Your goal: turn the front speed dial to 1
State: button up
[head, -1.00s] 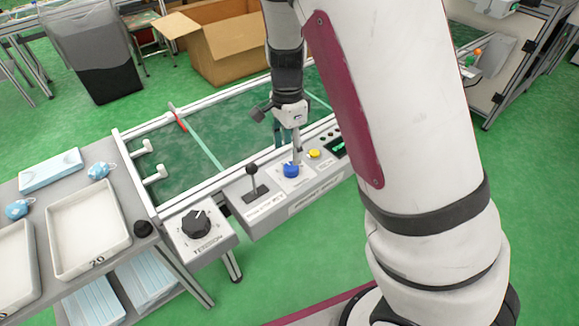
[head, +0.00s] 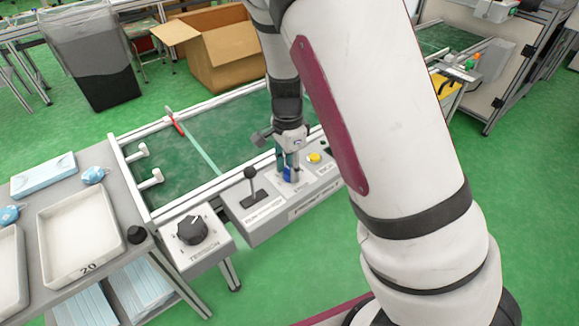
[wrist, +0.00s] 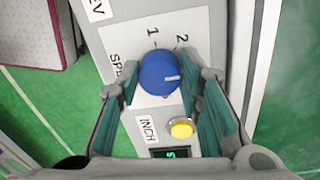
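The blue front speed dial (wrist: 160,73) sits on a light panel of the control box. The numbers 1 and 2 are printed above it in the wrist view, with part of a "SPEED" label to its left. The dial's white mark points right, toward my right finger, and not at the 1. Any print behind that finger is hidden. My gripper (wrist: 160,78) is open, with one finger on each side of the dial and little gap. In the head view, my gripper (head: 289,162) is down at the dial (head: 291,175), which its fingers partly cover.
A yellow INCH button (wrist: 181,128) sits close to the dial, with a small green display (wrist: 171,153) beyond it. In the head view, a black lever (head: 252,183) stands left of the dial, and a black tension knob (head: 192,230) is further left.

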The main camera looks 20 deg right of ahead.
jog(key=shift+n, duration=0.4)
jog(key=n+p, duration=0.1)
jog(key=n, duration=0.2)
jog(key=shift+s+n+p, duration=0.1)
jog(key=shift+n+p, duration=0.3)
jog(key=n+p, duration=0.1)
jog(key=n, duration=0.3)
jog(key=shift+n, duration=0.3)
jog(key=n, duration=0.4)
jog(key=shift+s+h+p, duration=0.1)
jog(key=shift+h+p, duration=0.2)
jog(key=shift+p, duration=0.05)
jog(key=n, duration=0.4)
jog(key=shift+d+t+p, duration=0.1)
jog(key=shift+t+p, duration=0.2)
jog(key=shift+n, duration=0.5)
jog(key=o, duration=1.2)
